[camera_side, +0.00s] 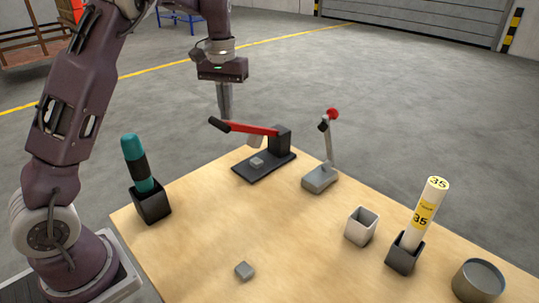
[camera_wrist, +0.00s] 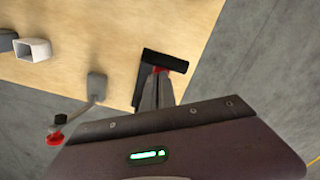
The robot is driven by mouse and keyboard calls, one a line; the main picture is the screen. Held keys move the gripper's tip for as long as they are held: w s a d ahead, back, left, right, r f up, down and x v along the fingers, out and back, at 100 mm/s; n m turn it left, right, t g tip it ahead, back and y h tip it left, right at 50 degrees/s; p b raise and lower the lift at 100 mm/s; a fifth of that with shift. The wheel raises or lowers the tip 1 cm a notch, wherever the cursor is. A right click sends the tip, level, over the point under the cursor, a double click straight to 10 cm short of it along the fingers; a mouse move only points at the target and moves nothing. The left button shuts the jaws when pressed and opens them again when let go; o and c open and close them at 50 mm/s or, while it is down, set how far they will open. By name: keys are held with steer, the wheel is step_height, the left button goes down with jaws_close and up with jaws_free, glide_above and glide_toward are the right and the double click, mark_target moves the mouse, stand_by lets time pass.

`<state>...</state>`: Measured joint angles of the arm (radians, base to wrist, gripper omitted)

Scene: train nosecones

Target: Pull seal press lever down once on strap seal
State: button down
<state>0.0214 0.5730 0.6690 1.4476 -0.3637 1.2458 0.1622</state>
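A small grey piece, likely the strap seal (camera_side: 257,162), lies on the base under the lever. My gripper (camera_side: 225,117) points down at the grip end; its fingers look shut and empty. I cannot tell whether they touch the lever. In the wrist view the fingers (camera_wrist: 157,73) partly hide the press (camera_wrist: 165,60).
A grey lever stand with a red knob (camera_side: 332,114) stands right of the press. A teal-handled tool (camera_side: 137,160) stands in a black holder at left.

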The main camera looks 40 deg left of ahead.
steer(key=shift+f, duration=5.1)
step_height(320, 180, up, 19)
steer(key=s+d+r+t, duration=0.1)
steer(key=s+d+r, duration=0.3)
steer(key=s, duration=0.1)
steer(key=s+d+m+t, duration=0.2)
steer(key=s+d+m, duration=0.1)
steer(key=s+d, duration=0.6)
steer(key=s+d+f+m+t, duration=0.1)
steer(key=s+d+f, duration=0.1)
steer(key=s, duration=0.4)
steer(key=s+d+f+m+t, duration=0.1)
steer(key=s+f+m, duration=0.1)
steer(key=s+f, duration=0.3)
steer(key=shift+s+d+t, duration=0.3)
steer(key=shift+s+d, duration=0.05)
steer(key=shift+s, duration=0.9)
